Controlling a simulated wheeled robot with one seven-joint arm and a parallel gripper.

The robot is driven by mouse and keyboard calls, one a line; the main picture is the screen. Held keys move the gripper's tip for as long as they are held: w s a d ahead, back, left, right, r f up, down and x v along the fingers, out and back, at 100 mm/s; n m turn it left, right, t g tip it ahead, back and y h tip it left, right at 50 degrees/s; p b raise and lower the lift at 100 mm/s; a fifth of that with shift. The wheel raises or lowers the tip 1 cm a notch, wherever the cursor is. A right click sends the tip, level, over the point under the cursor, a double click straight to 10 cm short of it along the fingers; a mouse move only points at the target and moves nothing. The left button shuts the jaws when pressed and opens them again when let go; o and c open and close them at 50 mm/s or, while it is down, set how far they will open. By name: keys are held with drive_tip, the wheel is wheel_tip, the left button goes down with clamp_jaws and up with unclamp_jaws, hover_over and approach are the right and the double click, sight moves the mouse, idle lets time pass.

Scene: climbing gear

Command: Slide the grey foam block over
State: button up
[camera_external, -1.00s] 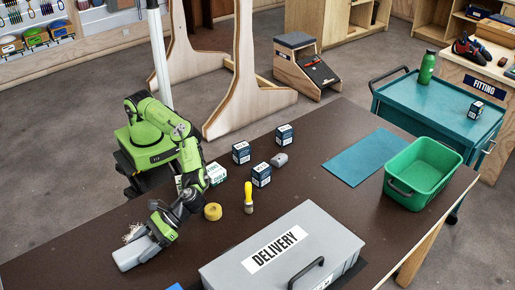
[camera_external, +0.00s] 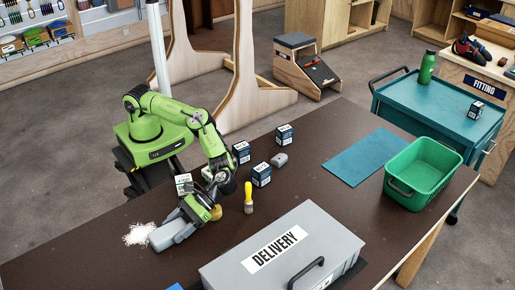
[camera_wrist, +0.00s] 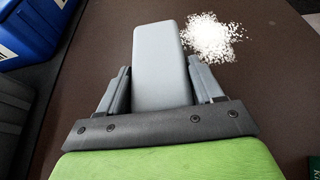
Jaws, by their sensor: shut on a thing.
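The grey foam block (camera_external: 165,239) lies on the dark table at the near left, low against the top. In the wrist view the block (camera_wrist: 157,45) runs lengthwise between the fingers and sticks out beyond them. My gripper (camera_external: 180,228) is shut on it, one finger on each side; it also shows in the wrist view (camera_wrist: 158,75). A patch of white powder or crumbs (camera_external: 138,234) lies on the table just left of the block, apart from it. It also shows in the wrist view (camera_wrist: 212,37).
A yellow tape roll (camera_external: 216,212) sits close right of my gripper, partly hidden. A yellow-handled brush (camera_external: 248,198) and several dark boxes (camera_external: 261,175) stand farther right. The grey DELIVERY case (camera_external: 285,255) fills the near middle. The table's left end is clear.

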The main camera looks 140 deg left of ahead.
drive_tip(key=shift+a, duration=0.6)
drive_tip(key=o, duration=1.1)
drive_tip(key=p+v, duration=0.1)
drive_tip(key=v, duration=1.1)
drive_tip(key=shift+p, duration=0.4)
